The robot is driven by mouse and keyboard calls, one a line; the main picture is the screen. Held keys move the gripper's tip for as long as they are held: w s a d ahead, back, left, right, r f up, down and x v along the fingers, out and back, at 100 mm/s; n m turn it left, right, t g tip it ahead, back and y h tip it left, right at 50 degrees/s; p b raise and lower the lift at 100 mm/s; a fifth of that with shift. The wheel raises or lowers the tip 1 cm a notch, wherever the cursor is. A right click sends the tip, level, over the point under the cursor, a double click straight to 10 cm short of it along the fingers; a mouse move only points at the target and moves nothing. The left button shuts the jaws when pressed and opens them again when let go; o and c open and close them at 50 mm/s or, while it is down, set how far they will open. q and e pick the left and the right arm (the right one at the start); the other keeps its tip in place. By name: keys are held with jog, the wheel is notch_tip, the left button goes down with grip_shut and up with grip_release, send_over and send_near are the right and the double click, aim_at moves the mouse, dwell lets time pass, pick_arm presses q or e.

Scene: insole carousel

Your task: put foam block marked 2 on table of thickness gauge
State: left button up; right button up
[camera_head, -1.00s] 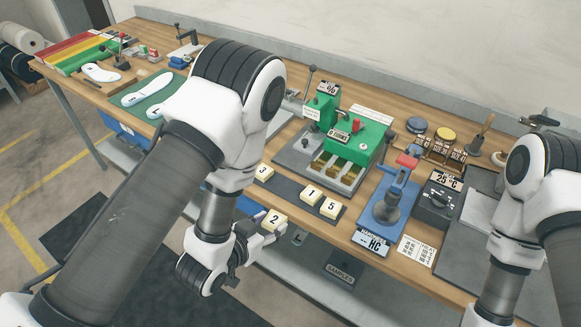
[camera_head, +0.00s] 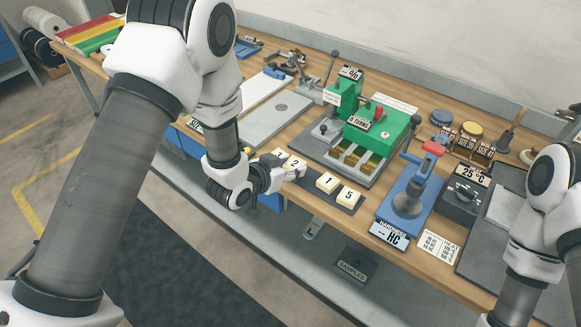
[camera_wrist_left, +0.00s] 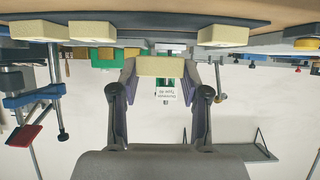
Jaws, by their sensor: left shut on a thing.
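The foam block marked 2 (camera_head: 296,162) is pale yellow and held between the fingertips of my left gripper (camera_head: 293,173), above the near edge of the bench. In the left wrist view the block (camera_wrist_left: 160,67) spans the gap between both fingers of the gripper (camera_wrist_left: 160,72), and its number is hidden. My right gripper is out of view.
Foam blocks marked 1 (camera_head: 327,183) and 5 (camera_head: 348,197) lie on a dark strip; another is partly hidden behind block 2. A green machine (camera_head: 375,130) stands behind them, with a blue hardness tester (camera_head: 410,200) to the right.

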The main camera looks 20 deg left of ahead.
aim_at(291, 169)
pick_arm(q)
jog(key=shift+w+a+p, duration=0.2)
jog(key=shift+w+p, duration=0.1)
jog(key=shift+w, duration=0.85)
notch_tip(291, 169, down, 3)
jog(key=shift+r+p, duration=0.1)
jog(key=shift+p, duration=0.5)
jog(key=shift+w+f, duration=0.15)
jog(key=shift+f, duration=0.2)
jog(key=shift+f+b, duration=0.1)
jog(key=shift+b, duration=0.2)
jog(key=o, duration=0.8)
